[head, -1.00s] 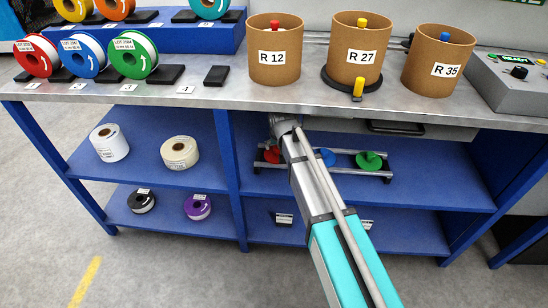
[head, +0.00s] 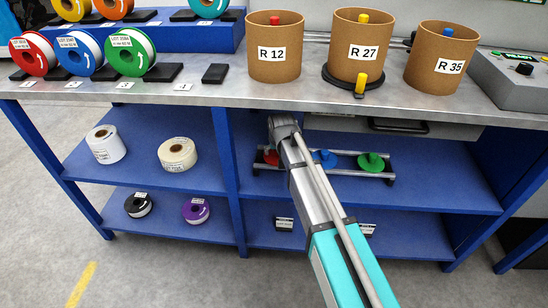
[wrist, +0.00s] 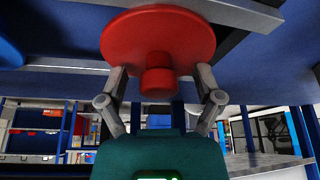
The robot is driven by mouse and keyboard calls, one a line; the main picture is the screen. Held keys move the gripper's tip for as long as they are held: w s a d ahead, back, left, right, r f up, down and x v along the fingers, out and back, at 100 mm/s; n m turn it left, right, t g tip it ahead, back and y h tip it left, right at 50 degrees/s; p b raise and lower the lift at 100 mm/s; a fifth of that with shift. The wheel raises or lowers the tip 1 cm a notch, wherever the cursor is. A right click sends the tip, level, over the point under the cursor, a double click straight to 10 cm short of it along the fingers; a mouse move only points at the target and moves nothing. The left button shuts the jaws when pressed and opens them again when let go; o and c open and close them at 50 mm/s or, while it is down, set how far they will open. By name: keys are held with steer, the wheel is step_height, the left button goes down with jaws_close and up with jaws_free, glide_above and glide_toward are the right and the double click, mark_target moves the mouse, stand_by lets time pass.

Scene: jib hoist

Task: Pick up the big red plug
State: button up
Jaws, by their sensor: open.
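The big red plug (wrist: 158,38) fills the upper middle of the wrist view, a wide disc with a short round knob (wrist: 157,82). My gripper (wrist: 161,80) is open, with one finger on each side of the knob and visible gaps between. In the head view the red plug (head: 270,158) stands at the left end of a metal rack on the upper shelf, partly hidden by my arm. A blue plug (head: 325,158) and a green plug (head: 371,162) are on the same rack. My fingertips cannot be made out in the head view.
The rack's rail (head: 345,174) rests on the blue shelf (head: 440,190) beneath the grey bench top (head: 220,98). A blue post (head: 230,170) stands left of the rack. Cardboard tubs, including R 12 (head: 275,65), stand on the bench above. A drawer handle (head: 398,126) is at right.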

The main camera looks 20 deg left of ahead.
jaws_close()
stand_by(0.3)
steer(key=shift+r, duration=0.15)
step_height(320, 180, up, 2)
steer(key=p, duration=0.3)
steer(key=shift+r, duration=0.25)
steer(key=s+d, duration=0.4)
steer(key=s, duration=0.4)
steer(key=s+d, duration=0.4)
steer(key=s, duration=0.4)
steer(key=shift+d+r, duration=0.25)
steer(key=shift+r, duration=0.1)
steer(key=shift+p, duration=0.3)
steer(key=shift+r, duration=0.1)
